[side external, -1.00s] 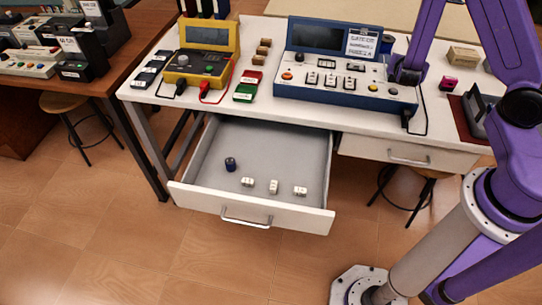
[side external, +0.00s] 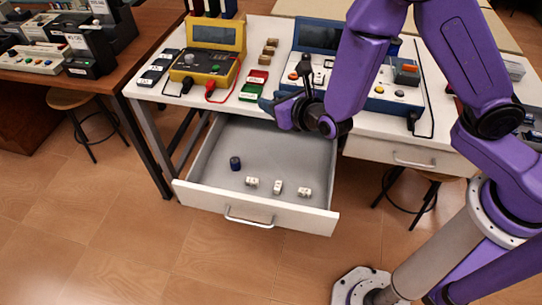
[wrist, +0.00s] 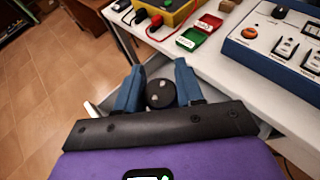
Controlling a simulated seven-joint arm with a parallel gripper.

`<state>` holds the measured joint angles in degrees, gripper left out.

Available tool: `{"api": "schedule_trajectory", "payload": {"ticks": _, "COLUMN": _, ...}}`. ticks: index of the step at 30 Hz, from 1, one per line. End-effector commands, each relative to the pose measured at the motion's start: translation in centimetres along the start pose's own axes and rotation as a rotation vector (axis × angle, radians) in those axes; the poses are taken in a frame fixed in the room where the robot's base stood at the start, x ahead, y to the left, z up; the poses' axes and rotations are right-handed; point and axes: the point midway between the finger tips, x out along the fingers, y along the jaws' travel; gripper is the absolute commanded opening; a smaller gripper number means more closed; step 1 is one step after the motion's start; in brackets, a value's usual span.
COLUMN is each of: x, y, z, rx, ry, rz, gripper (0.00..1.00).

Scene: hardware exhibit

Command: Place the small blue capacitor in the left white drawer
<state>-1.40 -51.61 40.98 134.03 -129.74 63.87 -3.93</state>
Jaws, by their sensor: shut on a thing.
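My gripper (side external: 272,106) is over the back part of the open left white drawer (side external: 225,202). In the wrist view its two blue fingers (wrist: 158,84) are shut on a dark round capacitor (wrist: 160,95) with two pale terminals on its top. Its sides are mostly hidden by the fingers, and I cannot make it out in the side view. Another dark blue cylinder (side external: 235,163) stands inside the drawer at the left. Several small white blocks, including one in the middle (side external: 277,187), lie along the drawer's front.
The yellow meter (side external: 208,62) and the red and green blocks (side external: 254,84) are on the white bench behind the drawer. The blue console (side external: 385,95) is to the right, partly behind my arm. The drawer's middle floor is clear.

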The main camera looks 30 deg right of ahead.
Motion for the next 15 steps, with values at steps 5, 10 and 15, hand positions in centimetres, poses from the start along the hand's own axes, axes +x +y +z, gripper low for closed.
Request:
{"api": "schedule_trajectory", "payload": {"ticks": 5, "x": -1.0, "y": 4.0, "z": -0.3, "rx": -0.039, "ry": -0.006, "rz": 0.087, "gripper": 0.07}}
{"api": "schedule_trajectory", "payload": {"ticks": 10, "x": -0.8, "y": 5.0, "z": -1.6, "rx": -0.055, "ry": -0.003, "rz": 0.109, "gripper": 0.07}}
{"api": "schedule_trajectory", "payload": {"ticks": 15, "x": -0.1, "y": 5.0, "z": -3.4, "rx": -0.054, "ry": -0.004, "rz": 0.110, "gripper": 0.07}}
